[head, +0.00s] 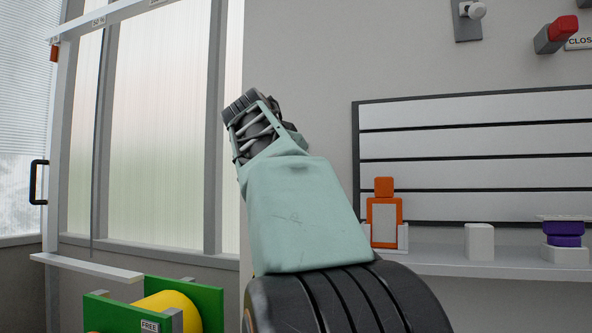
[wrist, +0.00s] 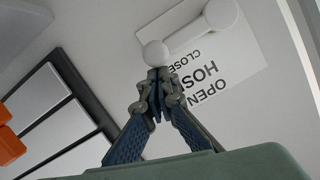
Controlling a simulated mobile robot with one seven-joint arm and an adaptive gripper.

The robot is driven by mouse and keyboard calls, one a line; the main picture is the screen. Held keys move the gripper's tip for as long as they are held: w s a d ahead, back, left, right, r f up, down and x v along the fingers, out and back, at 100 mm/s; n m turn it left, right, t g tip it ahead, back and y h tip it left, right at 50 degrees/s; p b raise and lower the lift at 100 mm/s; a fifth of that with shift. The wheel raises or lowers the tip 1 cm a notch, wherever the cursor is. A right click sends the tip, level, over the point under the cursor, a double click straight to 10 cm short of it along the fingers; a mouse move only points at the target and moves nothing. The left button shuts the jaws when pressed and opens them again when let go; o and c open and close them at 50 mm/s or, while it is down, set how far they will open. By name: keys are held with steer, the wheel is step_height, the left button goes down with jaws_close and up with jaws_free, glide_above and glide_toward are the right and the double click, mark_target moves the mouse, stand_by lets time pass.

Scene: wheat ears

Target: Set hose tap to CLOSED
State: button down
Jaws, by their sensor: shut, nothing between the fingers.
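In the wrist view, a sign (wrist: 208,80) on the wall carries the words OPEN and CLOSE, with HOS partly cut off between them. Beside it is a white lever (wrist: 195,32) with a round end at the upper right, and a white ball knob (wrist: 155,53) shows near its lower left end. My gripper (wrist: 158,78) is shut and empty, its fingertips just below the knob in the picture. I cannot tell whether they touch it.
A dark-framed slatted panel (head: 355,150) hangs above a white shelf (head: 440,262) bearing an orange item (head: 384,188), a white block (head: 479,241) and a purple stack (head: 564,233). A red handle (head: 562,27) juts from the wall at the upper right. A green-sided reel (head: 205,300) stands lower left.

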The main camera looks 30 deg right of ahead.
step_height(320, 180, up, 5)
steer(key=p, duration=0.4)
steer(key=f+b+v, duration=0.1)
steer(key=b+v, duration=0.1)
steer(key=v, duration=0.7)
steer(key=shift+s, duration=0.7)
steer(key=shift+r, duration=0.1)
